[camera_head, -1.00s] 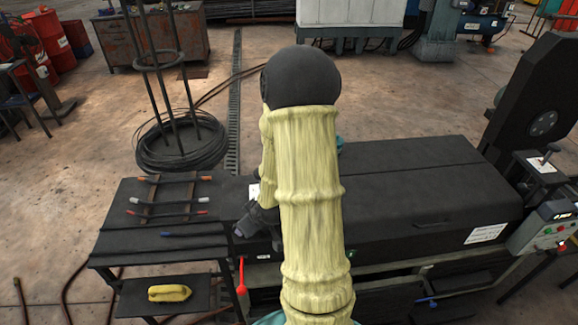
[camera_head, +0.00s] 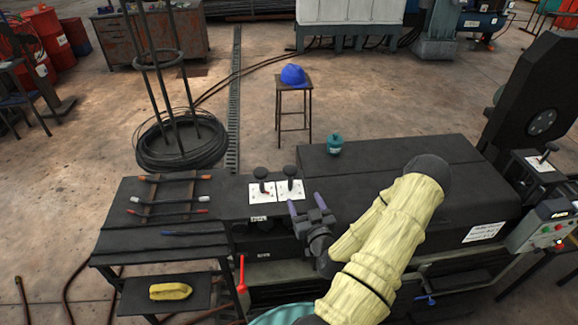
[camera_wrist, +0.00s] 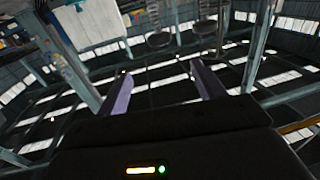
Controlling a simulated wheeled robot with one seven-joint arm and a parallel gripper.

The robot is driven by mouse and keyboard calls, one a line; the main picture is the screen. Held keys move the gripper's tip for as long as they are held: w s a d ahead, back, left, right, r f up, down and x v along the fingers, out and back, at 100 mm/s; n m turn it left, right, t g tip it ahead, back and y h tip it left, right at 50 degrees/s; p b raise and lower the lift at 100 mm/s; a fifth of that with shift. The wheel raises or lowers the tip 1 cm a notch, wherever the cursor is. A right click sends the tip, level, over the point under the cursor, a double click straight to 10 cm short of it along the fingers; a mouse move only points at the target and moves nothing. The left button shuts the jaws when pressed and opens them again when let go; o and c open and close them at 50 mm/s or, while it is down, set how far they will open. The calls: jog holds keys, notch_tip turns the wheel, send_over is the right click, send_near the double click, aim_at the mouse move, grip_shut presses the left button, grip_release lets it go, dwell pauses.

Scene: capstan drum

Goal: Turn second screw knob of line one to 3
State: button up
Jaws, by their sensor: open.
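Two black screw knobs stand side by side on white dial plates on the dark bench top in the head view, a left knob (camera_head: 261,173) and a right knob (camera_head: 290,171). The plate markings are too small to read, so I cannot tell either setting. My gripper (camera_head: 306,205) is open and empty, with two purple fingers spread apart. It is in front of the right knob and slightly to its right, apart from it. In the wrist view, the fingers (camera_wrist: 160,72) show against the hall's roof and windows; I cannot make out the knobs there.
A long black machine housing (camera_head: 400,180) extends right of the knobs, with a small teal object (camera_head: 334,145) on top. A rack with coloured rods (camera_head: 170,198) lies to the left. A blue helmet (camera_head: 293,74) sits on a stool (camera_head: 294,100) behind.

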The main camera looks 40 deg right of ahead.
aim_at(289, 166)
jog(key=shift+w+d+f+b, duration=0.1)
jog(key=shift+d+f+b, duration=0.05)
jog(key=shift+b, duration=0.3)
jog(key=w+d+b, duration=0.1)
jog(key=b, duration=0.4)
jog(key=shift+w+d+b, duration=0.1)
jog(key=shift+w+b, duration=0.05)
jog(key=shift+b, duration=0.25)
jog(key=shift+w+b, duration=0.1)
jog(key=shift+b, duration=0.35)
jog(key=b, duration=0.3)
jog(key=shift+w, duration=0.3)
jog(key=b, duration=0.3)
jog(key=shift+w+a+f+b, duration=0.1)
jog(key=shift+w+a+b, duration=0.1)
jog(key=shift+b, duration=0.15)
jog(key=p+x, duration=0.1)
jog(key=x, duration=0.6)
jog(key=p+x, duration=0.1)
jog(key=x, duration=0.6)
jog(key=shift+w+d+r, duration=0.15)
jog(key=shift+w+r, duration=0.05)
jog(key=shift+r, duration=0.05)
jog(key=shift+c, duration=0.5)
